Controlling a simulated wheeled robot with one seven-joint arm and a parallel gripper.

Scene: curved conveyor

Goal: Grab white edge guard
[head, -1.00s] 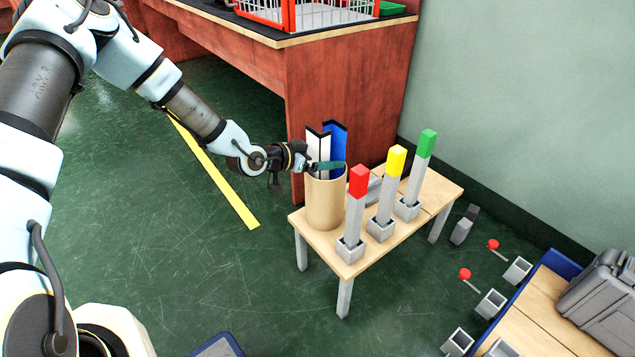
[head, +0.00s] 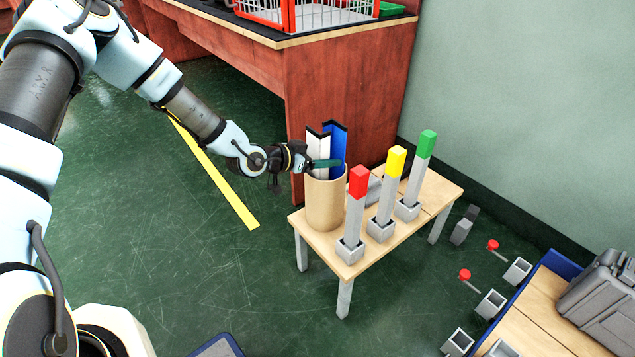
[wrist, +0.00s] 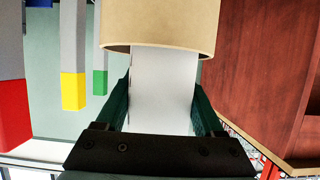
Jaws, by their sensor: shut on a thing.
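The white edge guard (head: 318,150) stands upright in a tan cylindrical container (head: 325,204) on a small wooden table, beside a blue edge guard (head: 336,142). My gripper (head: 322,163) is at the container's rim, shut on the white edge guard. In the wrist view the white guard (wrist: 163,90) lies between the two green fingers, with the tan container (wrist: 160,25) at its other end. The guard's lower part is hidden inside the container.
Red (head: 358,181), yellow (head: 396,159) and green (head: 427,143) topped grey posts stand in holders on the small table (head: 347,262). A red-brown counter (head: 345,95) is behind. The floor to the left is open.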

